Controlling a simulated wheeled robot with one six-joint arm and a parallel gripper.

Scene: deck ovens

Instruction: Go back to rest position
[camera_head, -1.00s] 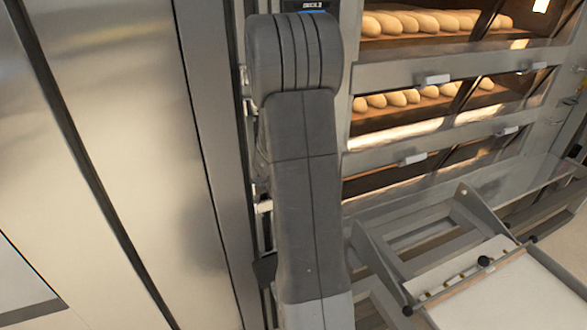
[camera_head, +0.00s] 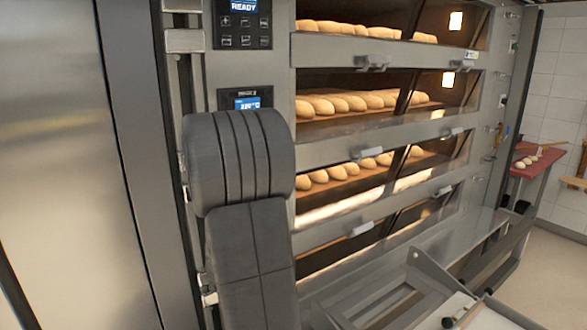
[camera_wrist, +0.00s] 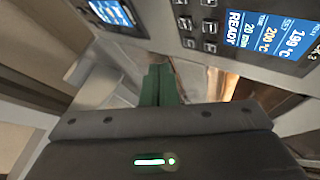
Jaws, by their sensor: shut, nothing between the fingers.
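My gripper (camera_wrist: 159,82) shows in the wrist view, its green fingers together with nothing between them. It is in front of the deck oven's control panels, apart from them as far as I can see. A control panel (camera_wrist: 218,30) with a lit "READY" display and several buttons is at the upper right of that view. In the head view my arm stands upright in front of the oven (camera_head: 281,242), and my gripper is not visible there.
Several lit decks hold loaves (camera_head: 345,102). A loader frame (camera_head: 432,270) with a white surface stands low at the front right. A steel wall panel (camera_head: 60,130) is at the left. A red table (camera_head: 540,162) stands at the far right, with open floor before it.

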